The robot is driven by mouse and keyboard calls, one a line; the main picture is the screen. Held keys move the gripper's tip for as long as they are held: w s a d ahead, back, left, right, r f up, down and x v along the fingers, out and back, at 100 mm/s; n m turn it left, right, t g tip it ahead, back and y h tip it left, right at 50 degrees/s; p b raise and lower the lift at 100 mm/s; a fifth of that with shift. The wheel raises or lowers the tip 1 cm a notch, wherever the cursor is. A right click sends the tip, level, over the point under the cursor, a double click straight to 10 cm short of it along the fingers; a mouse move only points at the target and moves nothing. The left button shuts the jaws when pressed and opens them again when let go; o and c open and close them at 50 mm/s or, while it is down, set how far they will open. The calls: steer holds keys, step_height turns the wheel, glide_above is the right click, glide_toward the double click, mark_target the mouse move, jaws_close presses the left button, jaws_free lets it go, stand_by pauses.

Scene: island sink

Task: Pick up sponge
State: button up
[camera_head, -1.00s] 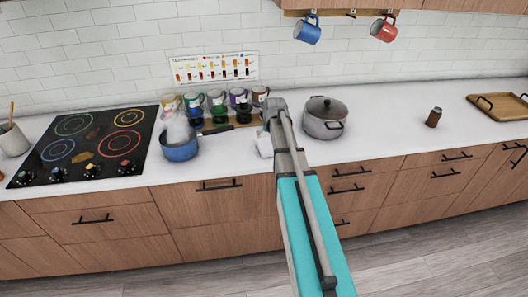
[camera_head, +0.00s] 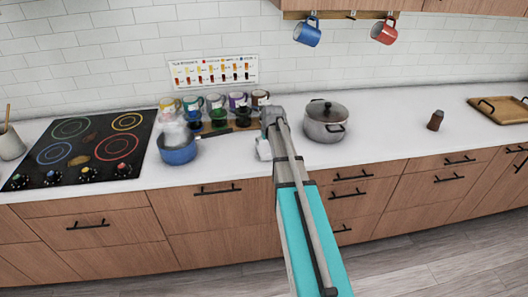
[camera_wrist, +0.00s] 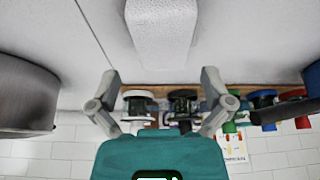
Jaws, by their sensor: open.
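A pale, rough-textured block that looks like the sponge (camera_wrist: 162,35) lies on the white counter in the wrist view. In the head view a small white shape, likely the same sponge (camera_head: 263,148), shows just left of my arm, which partly hides it. My gripper (camera_wrist: 160,88) is open in the wrist view, its two grey fingers spread apart with nothing held between them. The block lies beyond the fingertips, roughly centred between them. In the head view my gripper (camera_head: 270,115) is over the counter; its fingers cannot be made out there.
A lidded grey pot (camera_head: 325,122) stands close to the right of my arm. A blue saucepan (camera_head: 178,152) with white steam stands left, beside the black cooktop (camera_head: 82,147). Several mugs (camera_head: 215,108) stand behind by the wall. Counter right of the pot is mostly clear.

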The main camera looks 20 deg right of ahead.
mark_target(266, 148)
steer(key=shift+b+x, duration=2.4)
steer(key=shift+x, duration=0.2)
steer(key=shift+s+a+f, duration=0.15)
steer(key=shift+a+f, duration=0.05)
steer(key=shift+f, duration=0.05)
steer(key=c, duration=0.7)
